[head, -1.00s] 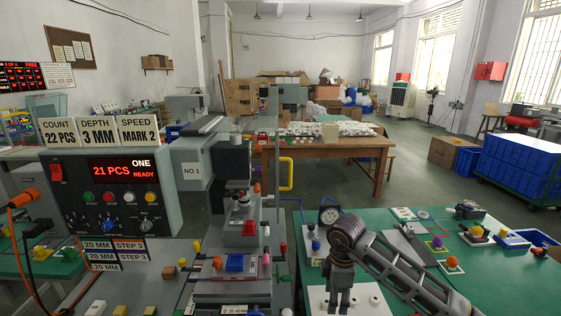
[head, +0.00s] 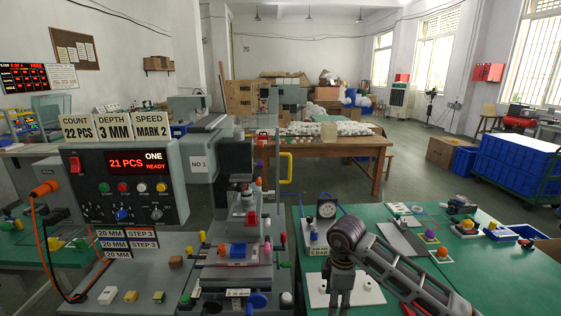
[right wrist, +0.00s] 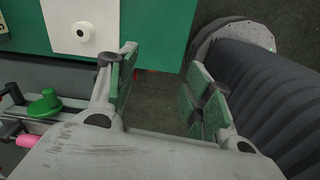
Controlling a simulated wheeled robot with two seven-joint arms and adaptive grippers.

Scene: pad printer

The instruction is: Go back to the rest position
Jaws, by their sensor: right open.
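My right gripper (head: 341,298) hangs at the front edge of the green table in the head view, beside a white plate (head: 316,283). In the right wrist view the gripper's two green-padded fingers (right wrist: 165,90) are apart, with nothing between them and dark floor beyond. My left gripper is in neither view. The pad printer (head: 240,220) stands to the left of the right arm, with its control box (head: 125,185) reading 21 PCS, ONE, READY. A blue piece (head: 237,250) lies on the printer's slide.
The green table (head: 505,275) holds a gauge (head: 327,208), a grey plate (head: 402,238) and small parts. In the right wrist view a green knob (right wrist: 46,104) and a pink knob (right wrist: 35,140) lie left of the gripper. Blue crates (head: 520,165) stand at the far right.

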